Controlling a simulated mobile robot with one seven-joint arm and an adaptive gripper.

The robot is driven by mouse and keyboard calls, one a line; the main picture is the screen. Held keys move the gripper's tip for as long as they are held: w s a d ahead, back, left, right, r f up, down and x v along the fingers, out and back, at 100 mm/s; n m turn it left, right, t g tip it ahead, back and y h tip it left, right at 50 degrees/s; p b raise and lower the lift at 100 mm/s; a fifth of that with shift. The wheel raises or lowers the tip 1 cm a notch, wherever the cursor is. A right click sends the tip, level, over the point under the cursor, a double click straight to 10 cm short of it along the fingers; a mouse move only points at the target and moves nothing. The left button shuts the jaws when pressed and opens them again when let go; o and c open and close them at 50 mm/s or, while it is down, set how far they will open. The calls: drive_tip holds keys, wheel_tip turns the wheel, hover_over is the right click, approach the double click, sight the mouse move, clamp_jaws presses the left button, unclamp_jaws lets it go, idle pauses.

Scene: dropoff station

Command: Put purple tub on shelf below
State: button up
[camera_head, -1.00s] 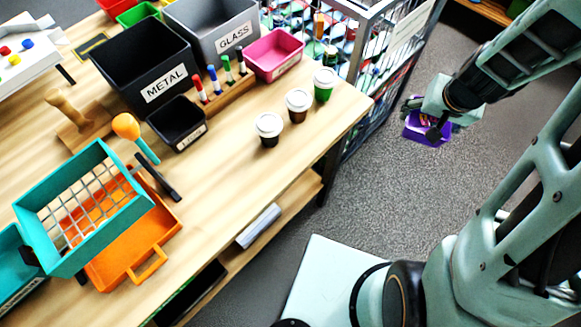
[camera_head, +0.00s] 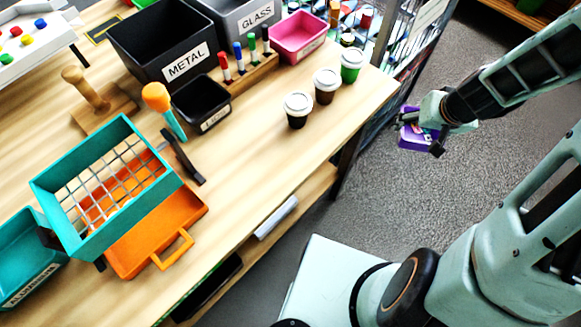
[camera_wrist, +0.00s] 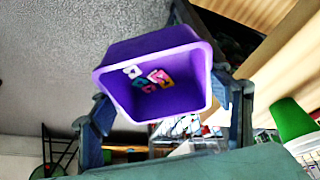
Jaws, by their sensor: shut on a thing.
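The purple tub (camera_head: 412,131) is held by my gripper (camera_head: 437,133), out over the grey floor to the right of the table. In the wrist view the purple tub (camera_wrist: 160,52) sits between the two fingers of my gripper (camera_wrist: 165,112), its opening facing the camera. Several small pink, white and teal pieces lie inside it. The lower shelf (camera_head: 290,215) runs under the wooden table top (camera_head: 300,150); only its front strip shows, and the table hides the rest. The tub is apart from the shelf and table.
A white flat item (camera_head: 276,217) and a dark bin (camera_head: 208,288) are on the lower shelf. Lidded cups (camera_head: 327,86) stand near the table's right edge. A wire cage (camera_head: 412,50) stands behind the table end. The floor (camera_head: 400,195) beside the table is clear.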

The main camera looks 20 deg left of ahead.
drive_tip(key=s+a+f+n+g+y+b, duration=0.1)
drive_tip(key=a+f+n+b, duration=0.15)
drive_tip(key=f+b, duration=0.65)
drive_tip(key=a+f+n+y+b, duration=0.15)
drive_tip(key=f+n+b, duration=0.25)
drive_tip(key=f, duration=1)
drive_tip(key=n+g+b, duration=0.2)
drive_tip(key=n+b, duration=0.3)
drive_tip(key=b, duration=1.1)
hover_over(308, 185)
drive_tip(key=d, duration=0.1)
drive_tip(key=shift+y, duration=0.35)
wheel_tip(308, 185, down, 26)
drive_tip(key=shift+r, duration=0.1)
drive_tip(key=shift+a+f, duration=0.35)
drive_tip(key=shift+f, duration=0.1)
drive_tip(key=shift+a+f+b, duration=0.1)
drive_tip(key=shift+f+b, duration=0.55)
drive_tip(key=shift+f, duration=0.9)
drive_tip(key=shift+f, duration=0.1)
drive_tip(key=o, duration=1.2)
drive_tip(key=shift+c, duration=0.2)
